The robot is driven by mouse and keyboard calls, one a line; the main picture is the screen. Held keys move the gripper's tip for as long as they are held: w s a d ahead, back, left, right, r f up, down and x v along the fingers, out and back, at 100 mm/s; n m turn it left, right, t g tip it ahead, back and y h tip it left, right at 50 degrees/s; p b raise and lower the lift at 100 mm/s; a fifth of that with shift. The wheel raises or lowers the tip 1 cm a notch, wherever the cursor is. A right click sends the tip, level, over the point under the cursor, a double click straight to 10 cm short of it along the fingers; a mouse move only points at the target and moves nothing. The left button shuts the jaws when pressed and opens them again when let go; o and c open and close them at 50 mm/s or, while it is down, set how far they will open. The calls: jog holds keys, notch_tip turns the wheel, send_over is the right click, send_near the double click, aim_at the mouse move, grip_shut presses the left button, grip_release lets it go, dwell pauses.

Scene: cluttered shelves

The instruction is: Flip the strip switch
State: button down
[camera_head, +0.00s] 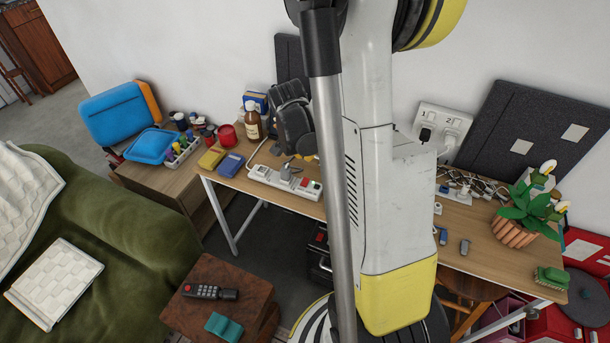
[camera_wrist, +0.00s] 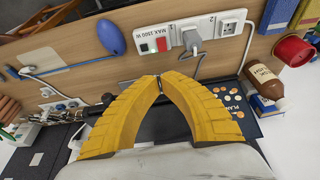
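The white power strip (camera_head: 262,172) lies on the wooden desk left of my arm. A grey plug sits in one of its sockets. The tips appear just below the switches in the picture; contact cannot be told. In the head view my gripper (camera_head: 303,146) is above the strip, its tips unclear.
A brown bottle (camera_head: 253,119), a red container (camera_head: 227,136) and yellow and blue boxes stand left of the strip. A blue bulb-shaped item (camera_wrist: 111,37) lies near the switch end in the wrist view. A wall socket (camera_head: 440,130) and potted plant (camera_head: 515,232) are right.

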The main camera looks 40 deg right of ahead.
aim_at(308, 181)
jog(key=b+x, duration=0.2)
jog(key=x, duration=0.2)
jog(key=b+x, duration=0.2)
jog(key=x, duration=0.3)
jog(key=b+x, duration=0.2)
jog(key=x, duration=0.3)
jog(key=shift+s+a+f, duration=0.15)
jog(key=shift+a, duration=0.25)
jog(key=shift+d+f+g+y+b, duration=0.3)
jog(key=shift+f+y, duration=0.25)
jog(key=shift+y, duration=0.15)
jog(key=shift+a, duration=0.15)
jog(key=shift+a+r, duration=0.15)
jog(key=shift+a, duration=0.05)
jog(key=shift+s+a+r, duration=0.2)
jog(key=shift+a+r, duration=0.1)
jog(key=shift+a, duration=0.2)
